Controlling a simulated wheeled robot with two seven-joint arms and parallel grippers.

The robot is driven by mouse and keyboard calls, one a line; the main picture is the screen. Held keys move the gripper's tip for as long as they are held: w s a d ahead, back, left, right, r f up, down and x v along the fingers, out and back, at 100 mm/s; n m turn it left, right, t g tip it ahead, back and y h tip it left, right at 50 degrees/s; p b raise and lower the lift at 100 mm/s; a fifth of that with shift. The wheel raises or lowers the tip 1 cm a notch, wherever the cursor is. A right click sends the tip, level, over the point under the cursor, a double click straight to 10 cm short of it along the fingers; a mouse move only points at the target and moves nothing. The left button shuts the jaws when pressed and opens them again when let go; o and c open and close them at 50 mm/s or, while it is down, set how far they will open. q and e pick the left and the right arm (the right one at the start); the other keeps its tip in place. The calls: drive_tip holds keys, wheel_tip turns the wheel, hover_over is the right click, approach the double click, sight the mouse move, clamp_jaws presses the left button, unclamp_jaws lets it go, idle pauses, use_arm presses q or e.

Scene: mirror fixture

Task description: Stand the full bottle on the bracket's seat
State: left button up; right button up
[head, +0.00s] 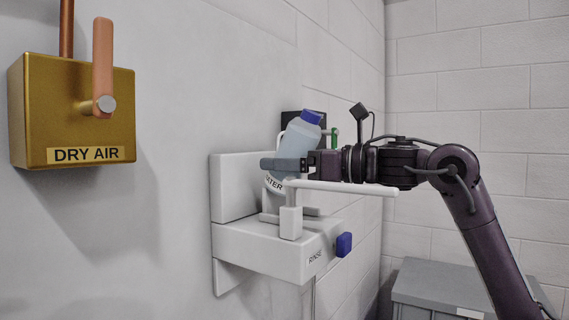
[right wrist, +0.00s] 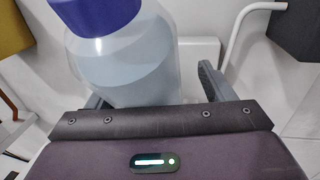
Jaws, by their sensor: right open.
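The bottle (head: 297,142) is translucent, holds pale blue liquid and has a blue cap. In the head view it leans, its cap end to the right, above the white wall bracket (head: 262,247) marked RINSE. Its lower end and the seat are partly hidden by my gripper and a white bar, so I cannot tell how its base rests. My right gripper (head: 270,164) is open at the bottle's height, a finger crossing in front of it. In the right wrist view the bottle (right wrist: 125,65) stands between the fingers, nearer the left one, with a gap on the right. My left gripper is out of view.
A white bar (head: 350,188) on a short post runs right, just below my right gripper. A blue knob (head: 344,244) sticks out of the bracket. A brass DRY AIR box (head: 75,105) with a copper handle hangs at left. A grey bin (head: 440,285) stands at lower right.

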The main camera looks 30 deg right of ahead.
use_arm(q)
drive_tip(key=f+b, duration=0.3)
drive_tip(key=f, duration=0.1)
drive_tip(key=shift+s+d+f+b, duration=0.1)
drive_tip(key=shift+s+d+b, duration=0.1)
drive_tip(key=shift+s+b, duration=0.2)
use_arm(e)
drive_tip(key=v, duration=1.1)
drive_tip(key=shift+s+d, duration=0.15)
drive_tip(key=shift+d, duration=0.05)
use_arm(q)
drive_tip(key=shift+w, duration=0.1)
